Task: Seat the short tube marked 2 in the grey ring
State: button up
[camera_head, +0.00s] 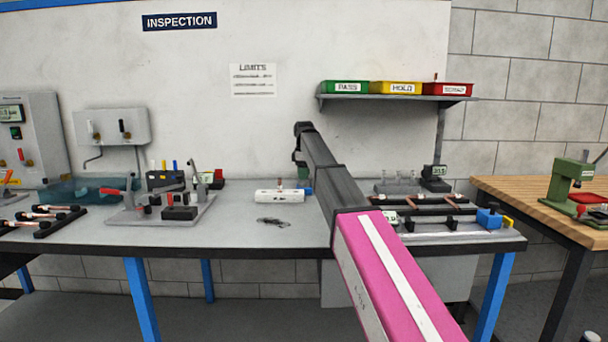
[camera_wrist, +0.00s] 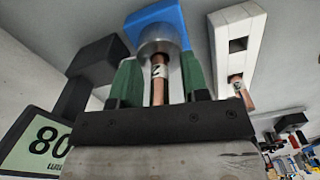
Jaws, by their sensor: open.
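In the wrist view the short copper tube marked 2 (camera_wrist: 158,75) stands with its far end at the grey ring (camera_wrist: 165,40). The ring sits on a blue block (camera_wrist: 155,18). How deep the tube sits is hidden. My gripper (camera_wrist: 160,80) is open, with a green finger on each side of the tube and a visible gap to it. In the head view the blue block (camera_head: 307,187) shows partly behind my arm; the fingers, ring and tube cannot be made out there.
A white slotted block (camera_wrist: 232,45) with a copper tube in it stands beside the ring; it also shows in the head view (camera_head: 272,196). A black gauge with a lit display (camera_wrist: 45,140) is close on the left. Dark clips (camera_head: 273,221) lie in front on the bench.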

notch_tip(320, 180, up, 12)
jog(key=shift+f, duration=0.25)
jog(key=shift+r, duration=0.4)
jog(key=shift+s, duration=0.1)
